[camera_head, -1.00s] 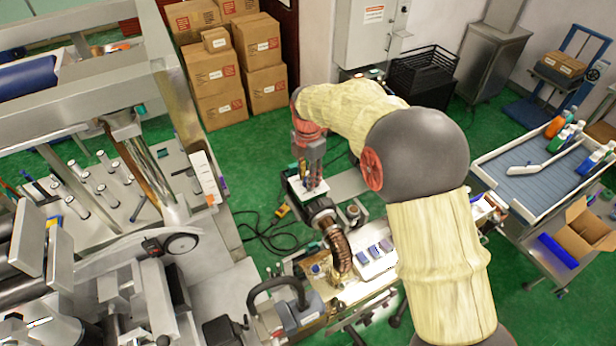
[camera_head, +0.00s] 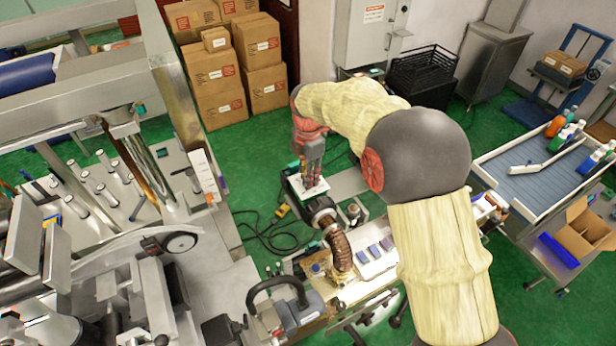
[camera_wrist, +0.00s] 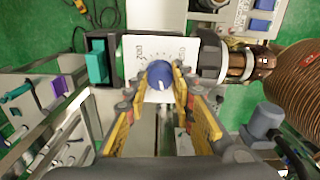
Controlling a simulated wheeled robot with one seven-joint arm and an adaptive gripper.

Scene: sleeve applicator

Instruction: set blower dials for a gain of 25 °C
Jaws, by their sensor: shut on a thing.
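The blower's white dial panel (camera_wrist: 133,50) faces up in the wrist view, with printed marks around a blue dial knob (camera_wrist: 159,74). A pale pointer line shows on the knob. My gripper (camera_wrist: 163,84) is shut on this knob, with its yellow-sided fingers on either side of it. A teal part (camera_wrist: 96,66) sits at the left of the panel. In the head view my gripper (camera_head: 312,183) points down at the panel (camera_head: 314,192), and its fingers hide the knob. I cannot read the setting. A second dial cannot be made out.
A ribbed brown hose (camera_head: 340,248) runs from the blower; it also shows at the right of the wrist view (camera_wrist: 285,85). Blue-topped blocks (camera_head: 374,250) stand near it. The steel machine frame (camera_head: 178,125) rises at left. Cables (camera_head: 265,235) lie on the green floor.

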